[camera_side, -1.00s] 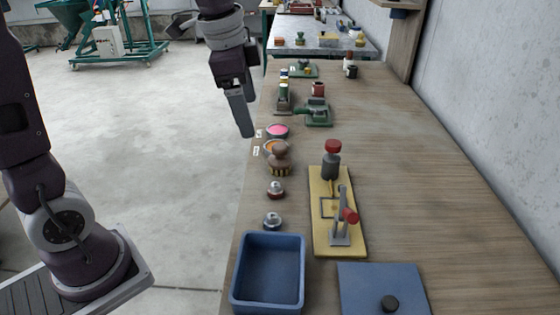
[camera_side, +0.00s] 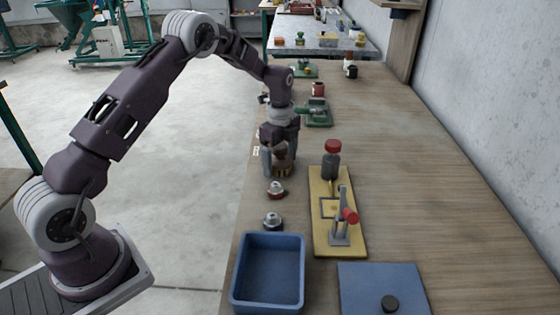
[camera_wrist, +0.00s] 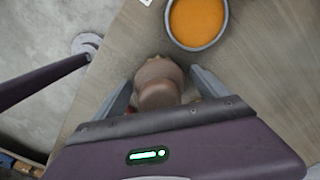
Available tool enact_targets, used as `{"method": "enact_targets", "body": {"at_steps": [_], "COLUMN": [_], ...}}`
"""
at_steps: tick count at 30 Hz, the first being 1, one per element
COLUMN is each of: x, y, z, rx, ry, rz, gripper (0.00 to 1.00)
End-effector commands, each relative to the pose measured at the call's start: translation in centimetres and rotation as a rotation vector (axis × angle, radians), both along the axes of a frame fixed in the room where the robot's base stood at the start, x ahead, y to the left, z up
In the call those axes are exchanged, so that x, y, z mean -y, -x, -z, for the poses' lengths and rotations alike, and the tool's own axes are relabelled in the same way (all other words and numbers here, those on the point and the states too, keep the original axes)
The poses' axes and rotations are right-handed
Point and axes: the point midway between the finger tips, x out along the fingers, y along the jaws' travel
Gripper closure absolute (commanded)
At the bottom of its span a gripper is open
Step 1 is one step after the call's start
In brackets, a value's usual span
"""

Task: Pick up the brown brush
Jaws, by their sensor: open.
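The brown brush (camera_side: 283,160) has a rounded knob handle and stands upright on the workbench near its left edge. My gripper (camera_side: 281,168) is open and pointed down over it, with one finger on each side of the brush in the side view. In the wrist view the brush (camera_wrist: 158,84) lies between the two open fingers (camera_wrist: 160,92). I cannot tell whether either finger touches it. The gripper hides part of the brush in both views.
Two small knobs (camera_side: 275,189) (camera_side: 272,221) and a blue bin (camera_side: 269,272) stand toward the front. A yellow board with a red-handled clamp (camera_side: 338,215) is to the right. The workbench (camera_side: 430,190) is clear farther right.

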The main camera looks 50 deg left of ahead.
Motion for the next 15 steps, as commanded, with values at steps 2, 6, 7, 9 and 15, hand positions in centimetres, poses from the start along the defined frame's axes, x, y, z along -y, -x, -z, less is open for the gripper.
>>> {"method": "enact_targets", "body": {"at_steps": [2,6,7,9,15], "x": [0.01,0.02,0.02,0.02,0.02], "y": [0.00,0.00,0.00,0.01,0.00], "z": [-0.02,-0.05,-0.05,-0.06,-0.09], "rx": [0.000,0.000,0.000,0.000,0.000], "ry": [0.000,0.000,0.000,0.000,0.000], "rz": [0.000,-0.001,-0.001,-0.001,-0.001], "gripper": [0.16,0.30,0.36,0.49,0.84]}}
